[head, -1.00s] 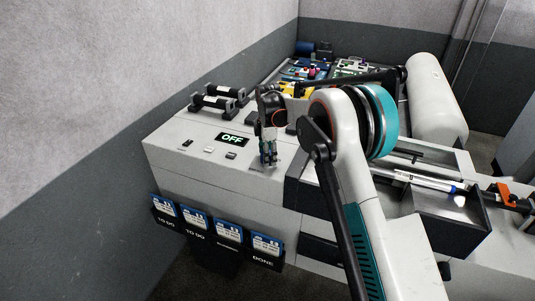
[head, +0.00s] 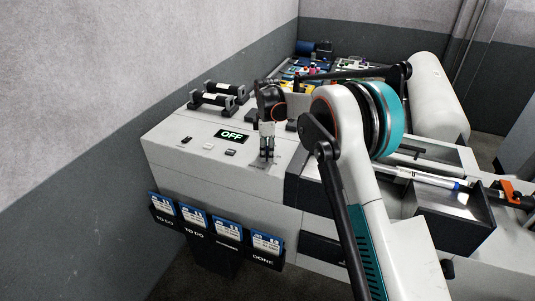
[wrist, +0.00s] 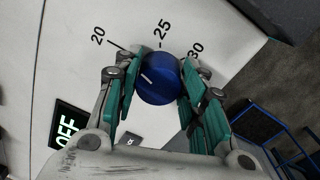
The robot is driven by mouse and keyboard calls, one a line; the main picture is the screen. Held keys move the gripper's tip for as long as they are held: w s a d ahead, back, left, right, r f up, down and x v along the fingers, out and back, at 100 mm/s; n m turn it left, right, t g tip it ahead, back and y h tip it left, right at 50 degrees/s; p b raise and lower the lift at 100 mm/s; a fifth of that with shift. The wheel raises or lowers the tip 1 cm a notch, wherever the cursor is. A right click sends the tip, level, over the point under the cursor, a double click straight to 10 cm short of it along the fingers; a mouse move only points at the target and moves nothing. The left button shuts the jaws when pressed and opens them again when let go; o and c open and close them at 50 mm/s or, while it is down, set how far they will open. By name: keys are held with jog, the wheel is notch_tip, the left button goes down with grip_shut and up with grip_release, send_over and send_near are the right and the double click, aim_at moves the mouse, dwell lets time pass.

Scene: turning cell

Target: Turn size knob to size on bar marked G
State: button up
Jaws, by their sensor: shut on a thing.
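The size knob (wrist: 160,82) is a round blue knob in the wrist view, with a short white pointer line on its top. The line points to the upper left, roughly toward the printed mark 20. Marks 25 and 30 also show around the knob. My gripper (wrist: 157,76) is shut on the knob, with a teal-padded finger on each side. In the head view my gripper (head: 266,158) is at the top front edge of the white machine (head: 215,172) and hides the knob. I cannot read a letter G on any bar.
A lit OFF display (head: 232,136) and small buttons lie left of my gripper. Black bar holders (head: 213,103) stand behind it. A bar (head: 425,180) lies in the machine at the right. Blue-and-white cards (head: 228,229) hang in front, with a DONE label at the right.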

jog(key=m+b, duration=0.2)
jog(key=m, duration=0.2)
jog(key=shift+f+m, duration=0.1)
jog(key=shift+m, duration=0.2)
jog(key=m+b, duration=0.2)
jog(key=m, duration=0.3)
jog(key=shift+s+a, duration=0.1)
jog(key=m+b, duration=0.1)
jog(key=m, duration=0.4)
jog(key=shift+a+m, duration=0.1)
jog(key=shift+m, duration=0.3)
jog(key=m+b, duration=0.1)
jog(key=m, duration=0.4)
jog(key=shift+a+m, duration=0.1)
jog(key=shift+m, duration=0.2)
jog(key=shift+g, duration=0.3)
jog(key=o, duration=1.1)
jog(key=shift+r, duration=0.2)
